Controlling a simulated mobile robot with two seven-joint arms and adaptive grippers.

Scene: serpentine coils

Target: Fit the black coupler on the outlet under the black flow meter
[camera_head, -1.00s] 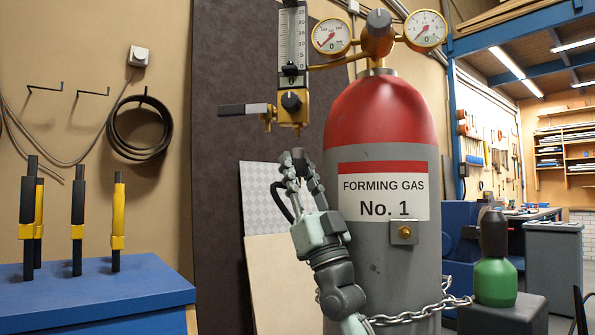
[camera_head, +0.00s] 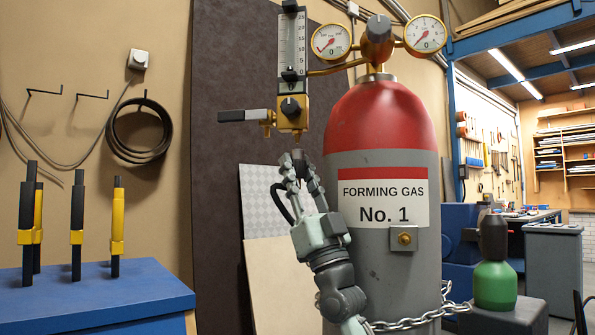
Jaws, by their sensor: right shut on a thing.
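The black flow meter (camera_head: 291,45) stands upright left of the gas cylinder, with a clear scale tube above a brass block (camera_head: 289,112) with a black knob. The outlet (camera_head: 297,136) is a small brass stub under that block. The fingers hide most of the coupler. Its top is just under the outlet, with a small gap showing. Depth alignment is hard to judge. My left gripper is not in view.
The red and grey cylinder (camera_head: 383,125) stands close right of my gripper, with gauges (camera_head: 331,41) above and a chain (camera_head: 410,322) around it. A blue bench (camera_head: 90,295) with yellow-black tools is at left.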

